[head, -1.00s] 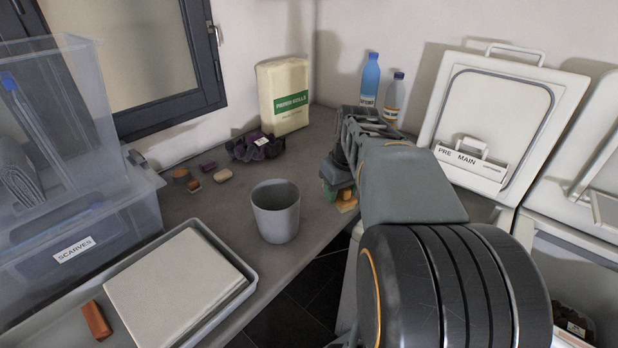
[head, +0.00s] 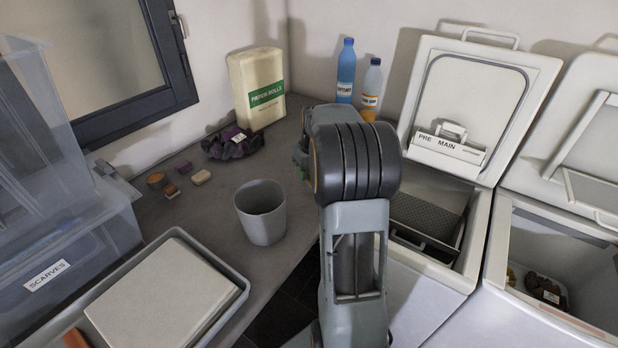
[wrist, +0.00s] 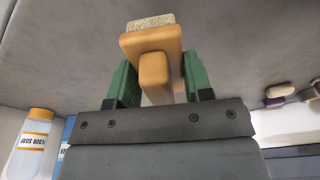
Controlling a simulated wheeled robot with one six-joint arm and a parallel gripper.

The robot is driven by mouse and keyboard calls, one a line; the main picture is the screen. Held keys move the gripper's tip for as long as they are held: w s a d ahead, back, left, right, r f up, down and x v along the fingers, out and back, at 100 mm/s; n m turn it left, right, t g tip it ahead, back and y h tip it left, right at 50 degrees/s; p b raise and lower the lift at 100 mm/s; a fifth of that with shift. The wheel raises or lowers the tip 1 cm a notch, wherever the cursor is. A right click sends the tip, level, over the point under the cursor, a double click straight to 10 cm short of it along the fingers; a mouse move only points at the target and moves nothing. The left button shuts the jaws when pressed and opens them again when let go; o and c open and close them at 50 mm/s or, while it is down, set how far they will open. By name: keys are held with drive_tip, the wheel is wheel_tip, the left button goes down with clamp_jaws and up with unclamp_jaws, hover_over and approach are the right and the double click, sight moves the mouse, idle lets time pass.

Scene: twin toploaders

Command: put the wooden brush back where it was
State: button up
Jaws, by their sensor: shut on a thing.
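The wooden brush (wrist: 153,45) is in the wrist view, with an orange-brown wooden body and handle and a pale bristle block at its far end. My gripper (wrist: 153,82) has its green fingers on both sides of the handle and is shut on it. The grey counter surface lies behind the brush; I cannot tell whether it touches. In the head view my arm hides the brush and most of the gripper; only a little green of a finger shows at the arm's left edge.
A grey cup (head: 262,218) stands on the counter (head: 205,218). A blue bottle (head: 346,72) and a floor soap bottle (head: 371,88) stand near the open washer (head: 447,228). A tray (head: 232,312) is front left.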

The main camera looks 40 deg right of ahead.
sight(309, 179)
drive_tip(key=shift+w+d+f, duration=0.3)
drive_tip(key=shift+w+f, duration=0.2)
drive_tip(key=shift+f, duration=1.65)
drive_tip(key=shift+f, duration=0.15)
drive_tip(key=o, duration=0.9)
drive_tip(key=r, duration=0.4)
drive_tip(key=s+r, duration=0.1)
drive_tip(key=r, duration=0.3)
drive_tip(key=s+r, duration=0.1)
drive_tip(key=r, duration=0.3)
drive_tip(key=shift+r, duration=0.1)
drive_tip(key=shift+s, duration=0.1)
